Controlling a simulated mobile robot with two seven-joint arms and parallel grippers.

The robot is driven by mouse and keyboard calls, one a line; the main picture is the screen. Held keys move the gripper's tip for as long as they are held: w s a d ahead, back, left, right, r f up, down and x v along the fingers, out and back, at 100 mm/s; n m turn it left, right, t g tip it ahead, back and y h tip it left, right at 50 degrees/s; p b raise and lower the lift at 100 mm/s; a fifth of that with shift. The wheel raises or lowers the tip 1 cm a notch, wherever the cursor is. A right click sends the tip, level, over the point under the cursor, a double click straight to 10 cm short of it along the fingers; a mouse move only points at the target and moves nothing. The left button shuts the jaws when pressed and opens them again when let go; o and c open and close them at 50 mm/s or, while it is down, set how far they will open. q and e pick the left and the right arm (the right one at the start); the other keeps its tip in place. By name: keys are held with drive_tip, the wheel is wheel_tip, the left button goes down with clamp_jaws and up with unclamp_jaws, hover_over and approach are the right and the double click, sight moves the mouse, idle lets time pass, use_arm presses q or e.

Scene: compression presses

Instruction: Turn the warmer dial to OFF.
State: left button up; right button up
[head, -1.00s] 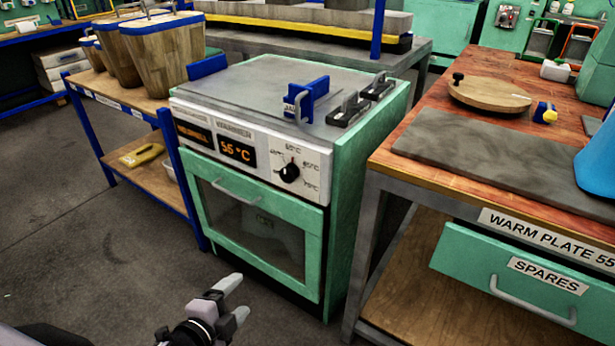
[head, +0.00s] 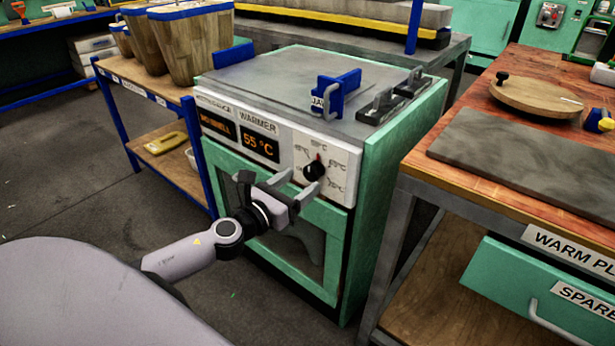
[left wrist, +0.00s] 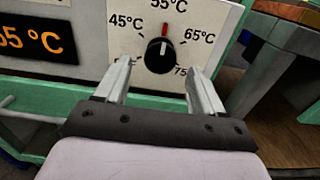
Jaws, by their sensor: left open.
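The warmer (head: 275,205) is a green cabinet with a white control panel and a display reading 55 °C. Its black dial (head: 313,170) sits at the right of the panel, with its red mark pointing up toward 55 °C. In the left wrist view the dial (left wrist: 160,55) shows between and beyond the fingertips, with 45, 55, 65 and 75 marks around it. My left gripper (head: 290,185) is open and empty, in front of the panel just short of the dial. It does not visibly touch the dial. My right gripper is not in view.
A blue clip (head: 338,95) and dark handles (head: 395,95) are on the warmer's top. A wooden bench (head: 500,130) with a grey slab (head: 520,155) stands close on the right. A blue-framed shelf with wooden buckets (head: 190,45) stands on the left.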

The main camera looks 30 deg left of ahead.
sight(309, 176)
use_arm(q)
drive_tip(key=shift+w+d, duration=0.15)
drive_tip(key=shift+w, duration=1.55)
drive_tip(key=c, duration=1)
